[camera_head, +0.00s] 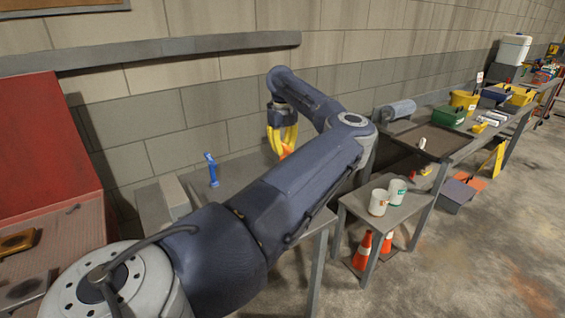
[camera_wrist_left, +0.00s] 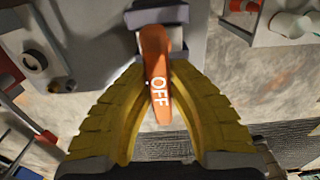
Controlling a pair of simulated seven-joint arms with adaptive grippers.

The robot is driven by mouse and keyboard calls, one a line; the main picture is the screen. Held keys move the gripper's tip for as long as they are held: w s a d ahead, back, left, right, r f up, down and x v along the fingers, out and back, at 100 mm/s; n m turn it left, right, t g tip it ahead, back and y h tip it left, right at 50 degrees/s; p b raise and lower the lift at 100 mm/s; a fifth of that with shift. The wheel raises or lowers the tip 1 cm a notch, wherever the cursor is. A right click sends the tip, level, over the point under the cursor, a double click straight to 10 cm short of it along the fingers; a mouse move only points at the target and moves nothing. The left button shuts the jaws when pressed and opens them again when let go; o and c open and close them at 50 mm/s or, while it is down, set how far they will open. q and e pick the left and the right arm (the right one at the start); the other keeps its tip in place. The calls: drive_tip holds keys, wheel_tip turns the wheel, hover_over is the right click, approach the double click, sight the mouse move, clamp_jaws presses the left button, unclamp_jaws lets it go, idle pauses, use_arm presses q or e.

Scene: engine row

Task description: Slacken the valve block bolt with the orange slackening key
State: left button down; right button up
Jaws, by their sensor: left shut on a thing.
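The orange slackening key (camera_wrist_left: 157,95), marked OFF, is between the yellow fingers of my left gripper (camera_wrist_left: 159,62), which is shut on it. The key's far end lies over a grey block (camera_wrist_left: 190,18); I cannot tell whether it is seated on a bolt or just in front of it. In the head view, the left gripper (camera_head: 282,138) points down over the grey table (camera_head: 240,172), with a little of the key (camera_head: 286,153) showing below it. My arm hides much of the table. A blue key-like tool (camera_head: 212,170) stands upright to the left.
A grey block (camera_head: 174,196) sits on the table's left side. A red machine (camera_head: 45,150) fills the far left. Two mugs (camera_head: 378,202) stand on a low side table, with orange cones (camera_head: 363,250) below. A cluttered bench (camera_head: 430,140) runs along the wall to the right.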

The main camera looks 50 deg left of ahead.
use_arm(q)
drive_tip(key=n, duration=0.4)
drive_tip(key=shift+n, duration=0.4)
drive_tip(key=shift+r, duration=2.75)
